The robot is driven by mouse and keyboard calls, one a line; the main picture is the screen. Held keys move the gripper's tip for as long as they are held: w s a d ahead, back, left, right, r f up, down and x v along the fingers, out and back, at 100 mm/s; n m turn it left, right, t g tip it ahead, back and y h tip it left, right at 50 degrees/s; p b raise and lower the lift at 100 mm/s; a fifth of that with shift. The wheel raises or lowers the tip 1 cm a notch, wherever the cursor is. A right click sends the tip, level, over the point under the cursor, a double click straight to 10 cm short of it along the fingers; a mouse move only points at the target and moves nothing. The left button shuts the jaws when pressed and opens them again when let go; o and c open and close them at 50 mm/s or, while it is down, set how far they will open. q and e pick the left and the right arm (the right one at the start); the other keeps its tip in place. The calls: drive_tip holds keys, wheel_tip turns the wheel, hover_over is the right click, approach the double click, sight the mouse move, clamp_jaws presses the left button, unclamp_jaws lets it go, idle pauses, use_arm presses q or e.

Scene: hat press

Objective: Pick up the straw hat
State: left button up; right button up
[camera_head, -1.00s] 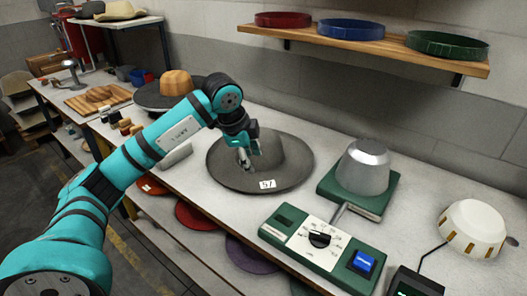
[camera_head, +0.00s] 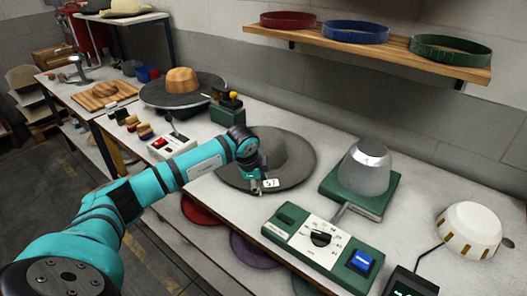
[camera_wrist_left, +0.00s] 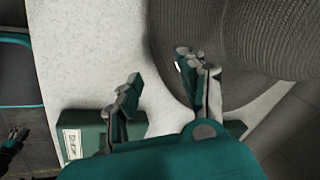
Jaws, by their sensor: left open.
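A wide-brimmed grey hat (camera_head: 290,150) lies on the white workbench, with a "57" tag at its front brim. Its ribbed, woven-looking surface fills the upper right of the left wrist view (camera_wrist_left: 240,30). My left gripper (camera_head: 259,182) is open at the hat's front-left brim. In the wrist view its fingers (camera_wrist_left: 160,85) are apart; the right one overlaps the brim, the left one shows over bare bench. Contact cannot be told. A pale straw-coloured hat (camera_head: 128,8) lies on the far back-left table. A small gripper-like part, possibly my right gripper (camera_wrist_left: 16,136), shows at the wrist view's left edge.
A metal hat form on a green press (camera_head: 365,168) and a green control box (camera_head: 318,240) stand right of the grey hat. A white ribbed dome (camera_head: 470,228) is farther right. A shelf (camera_head: 370,45) hangs above.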

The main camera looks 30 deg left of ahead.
use_arm(q)
drive_tip(key=x, duration=0.3)
drive_tip(key=shift+d+f, duration=0.1)
drive_tip(key=shift+f, duration=0.05)
drive_tip(key=shift+c, duration=0.2)
